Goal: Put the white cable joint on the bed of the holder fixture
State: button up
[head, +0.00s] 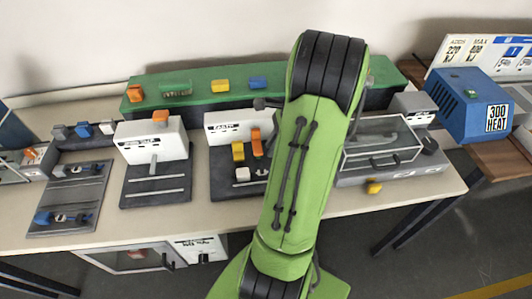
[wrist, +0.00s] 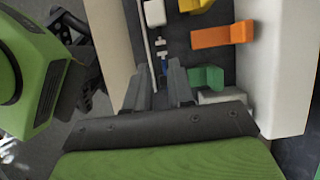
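My gripper (wrist: 159,74) shows in the wrist view with its two dark fingers apart and a gap between them. In the head view it is hidden behind my green arm. Just beyond the fingertips is a small white, joint-like piece (wrist: 161,43), with a small pale blue piece (wrist: 164,67) nearer the gap; I cannot tell whether they are one part. They lie along a dark bed (wrist: 182,45), beside a thin white strip. This seems to be the dark-based fixture (head: 222,187) at the middle of the bench, partly hidden by my arm; which part is the holder is unclear.
Orange (wrist: 222,35) and green (wrist: 207,77) blocks stand close right of the fingers. A white block (wrist: 154,12) and a yellow one (wrist: 193,5) are farther off. A white-bodied press (head: 152,140) stands left, a glass-lidded box (head: 385,142) right.

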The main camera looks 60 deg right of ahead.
jog(key=w+a+r+n+h, duration=0.1)
jog(key=w+a+r+n, duration=0.2)
jog(key=a+r+n, duration=0.5)
jog(key=w+a+r+n+h, duration=0.25)
jog(key=a+n, duration=0.35)
jog(key=a, duration=0.4)
jog(key=s+a+r+n+t, duration=0.1)
jog(key=s+a+r+n, duration=0.1)
jog(key=a+n, duration=0.3)
jog(key=s+a+r+n+t, duration=0.1)
jog(key=s+a+r+n, duration=0.1)
jog(key=s+a+n, duration=0.3)
jog(key=a+n, duration=0.1)
jog(key=n, duration=0.2)
jog(key=shift+s+a+n, duration=0.25)
jog(key=shift+n, duration=0.15)
